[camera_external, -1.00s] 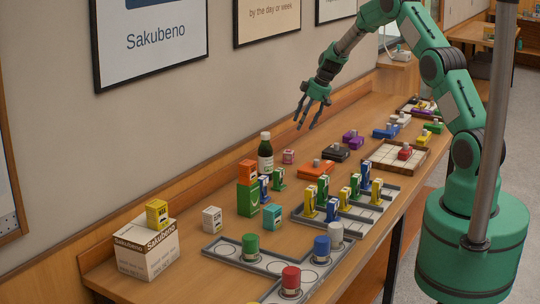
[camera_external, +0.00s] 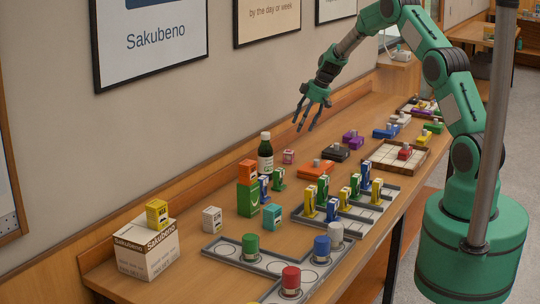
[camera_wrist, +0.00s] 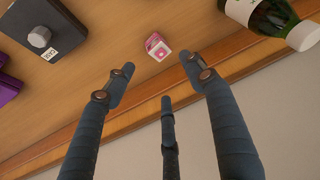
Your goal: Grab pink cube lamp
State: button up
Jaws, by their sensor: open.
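The pink cube lamp (camera_external: 288,157) stands on the wooden counter near the wall, just right of a dark green bottle. In the wrist view the lamp (camera_wrist: 158,47) is a small pink and white cube, lying ahead of the fingertips and roughly between them. My gripper (camera_external: 309,114) hangs above the counter, up and to the right of the lamp, fingers pointing down. In the wrist view my gripper (camera_wrist: 155,82) has its fingers spread with nothing between them. It does not touch the lamp.
The bottle (camera_external: 265,156) is close to the lamp; it also shows in the wrist view (camera_wrist: 258,12). A black block with a grey knob (camera_external: 335,153) and an orange block (camera_external: 316,170) lie to the right. The wall ledge (camera_external: 215,170) runs behind.

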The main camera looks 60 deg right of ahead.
jog(key=b, duration=0.1)
send_over(289, 157)
jog(key=s+d, duration=0.1)
jog(key=d, duration=0.1)
notch_tip(289, 157, down, 8)
jog(key=shift+s+d, duration=0.15)
jog(key=shift+s, duration=0.05)
jog(key=shift+b+x, duration=0.6)
jog(key=shift+x, duration=2)
jog(key=c, duration=1)
